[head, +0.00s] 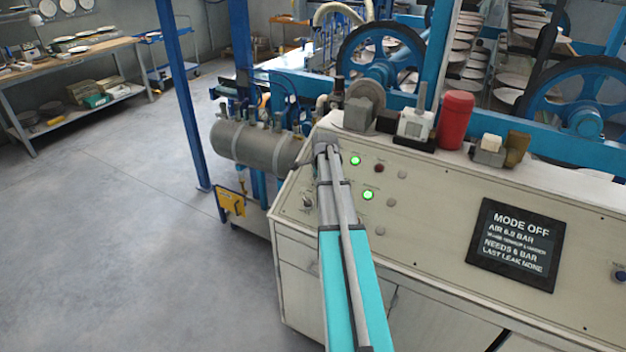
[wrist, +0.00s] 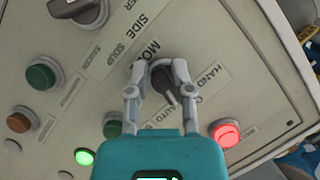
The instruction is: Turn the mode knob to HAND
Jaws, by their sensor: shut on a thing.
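The mode knob (wrist: 163,80) is a dark rotary selector on the cream panel in the wrist view. A plate reading "MODE" is partly covered beside it. Labels reading HAND (wrist: 205,82) and AUTO (wrist: 156,131) are near it, and one between them is partly hidden. The knob's pale pointer line points down and slightly right, not at HAND. My gripper (wrist: 159,72) has one grey finger on each side of the knob and is shut on it. In the head view my arm hides the knob. The display (head: 515,244) there reads MODE OFF.
A second dark selector (wrist: 80,10) is at the wrist view's upper left. A green button (wrist: 42,75), a lit green lamp (wrist: 84,157) and a lit red lamp (wrist: 225,132) surround the knob. A red cylinder (head: 455,120) stands on the cabinet top. Floor at left is clear.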

